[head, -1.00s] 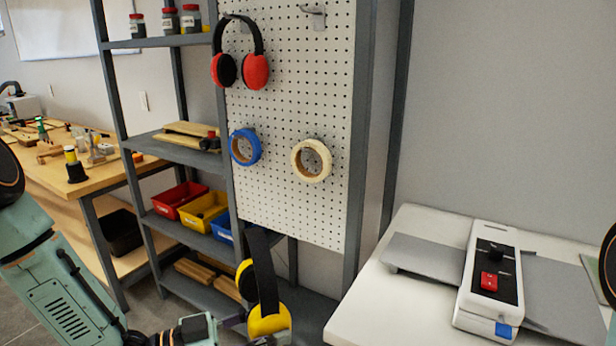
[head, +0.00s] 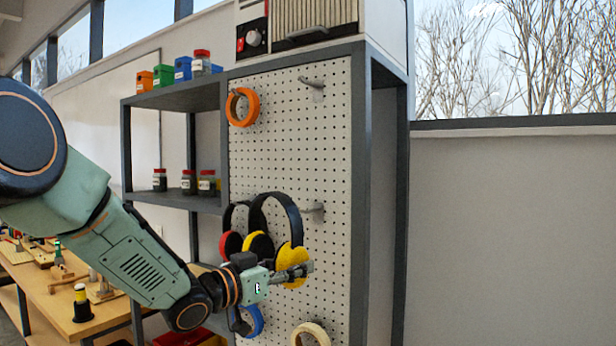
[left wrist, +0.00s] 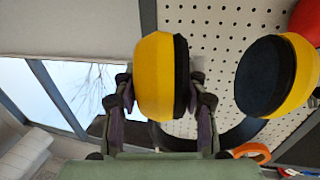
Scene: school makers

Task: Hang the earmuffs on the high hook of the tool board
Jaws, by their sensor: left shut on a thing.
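The yellow earmuffs (head: 293,268) have black pads and a black headband that arches upward. My left gripper (head: 298,271) is shut on one yellow cup, with the earmuffs upright in front of the tool board (head: 270,150). In the left wrist view that yellow cup (left wrist: 152,78) sits between the fingers, and the other cup (left wrist: 300,75) is to its right. The high hook (head: 312,82) is at the board's upper right, bare and well above the earmuffs. A lower hook (head: 314,209) is just right of the headband. My right gripper is out of view.
An orange tape roll (head: 255,108) hangs at upper left of the board. Red earmuffs (head: 229,242) hang behind, partly hidden. Blue tape (head: 256,321) and cream tape (head: 311,332) hang below. A shelf (head: 180,98) with jars and boxes adjoins the left side.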

